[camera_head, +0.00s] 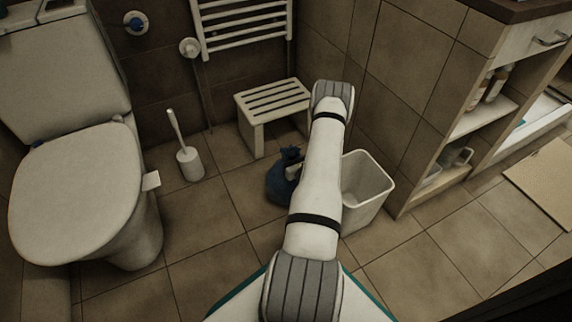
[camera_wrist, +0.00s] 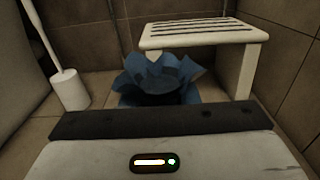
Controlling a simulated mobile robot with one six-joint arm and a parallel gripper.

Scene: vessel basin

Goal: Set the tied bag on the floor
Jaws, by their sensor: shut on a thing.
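The tied bag (camera_head: 281,181) is dark blue with a gathered, ruffled top. In the head view it shows left of my arm, at or just above the floor tiles; I cannot tell whether it touches them. In the wrist view its ruffled top (camera_wrist: 160,78) rises just beyond my gripper (camera_wrist: 158,112), which is shut on the bag. My fingertips and the lower part of the bag are mostly hidden. The tiled floor (camera_head: 215,232) shows around the bag.
An empty-looking white bin (camera_head: 368,190) stands right of my arm. A white slatted stool (camera_head: 272,100) is behind the bag. A toilet brush in its holder (camera_head: 190,163) and the toilet (camera_head: 80,190) are to the left. Open shelves (camera_head: 480,125) stand right. Floor tiles before the toilet brush are clear.

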